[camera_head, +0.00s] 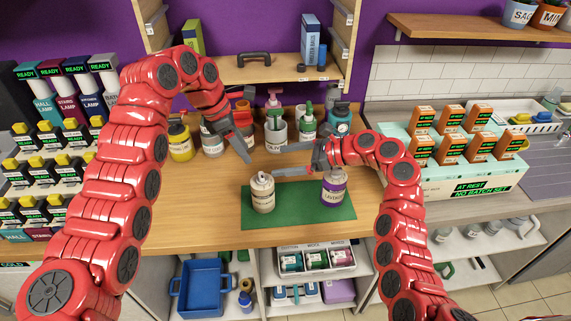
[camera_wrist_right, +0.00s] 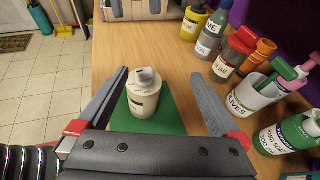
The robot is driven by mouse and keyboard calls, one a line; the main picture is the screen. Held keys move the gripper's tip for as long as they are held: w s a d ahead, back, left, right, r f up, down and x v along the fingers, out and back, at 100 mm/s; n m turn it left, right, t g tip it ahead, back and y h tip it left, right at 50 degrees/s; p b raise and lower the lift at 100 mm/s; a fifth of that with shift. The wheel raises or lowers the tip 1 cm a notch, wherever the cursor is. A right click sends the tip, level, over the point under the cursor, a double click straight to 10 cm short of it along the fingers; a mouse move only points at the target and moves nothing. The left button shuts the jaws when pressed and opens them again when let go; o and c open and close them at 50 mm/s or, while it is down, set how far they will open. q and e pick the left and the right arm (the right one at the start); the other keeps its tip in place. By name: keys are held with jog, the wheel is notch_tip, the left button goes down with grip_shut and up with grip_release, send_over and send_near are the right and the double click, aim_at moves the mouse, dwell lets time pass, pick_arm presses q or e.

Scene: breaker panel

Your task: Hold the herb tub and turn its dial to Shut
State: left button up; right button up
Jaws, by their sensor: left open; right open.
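A cream tub (camera_head: 262,194) with a pale cap stands upright on a green mat (camera_head: 300,213). In the right wrist view the tub (camera_wrist_right: 144,102) shows between my spread fingers, with its small dark label too small to read. A second tub with a purple lavender label (camera_head: 334,189) stands at the mat's right, partly under my right arm. My right gripper (camera_head: 279,159) is open and empty, pointing left above and behind the cream tub; it also shows in the right wrist view (camera_wrist_right: 160,76). My left gripper (camera_head: 246,142) is open and empty, higher and further back. No dial marking is readable.
Bottles and utensil pots, including a yellow jar (camera_head: 181,142) and a white olives pot (camera_head: 276,131), line the table's back. Lamp racks stand left. A pale green machine (camera_head: 465,180) stands right. The wooden table in front of the mat is clear.

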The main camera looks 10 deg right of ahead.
jog(key=s, duration=0.1)
jog(key=g, duration=0.1)
send_near(262, 189)
jog(key=w+a+f, duration=0.2)
jog(key=w+f, duration=0.1)
jog(key=f, duration=0.1)
jog(key=x, duration=0.8)
jog(key=shift+w, duration=0.15)
jog(key=shift+c, duration=0.2)
jog(key=c, duration=1.3)
pick_arm(q)
jog(key=shift+c, duration=0.2)
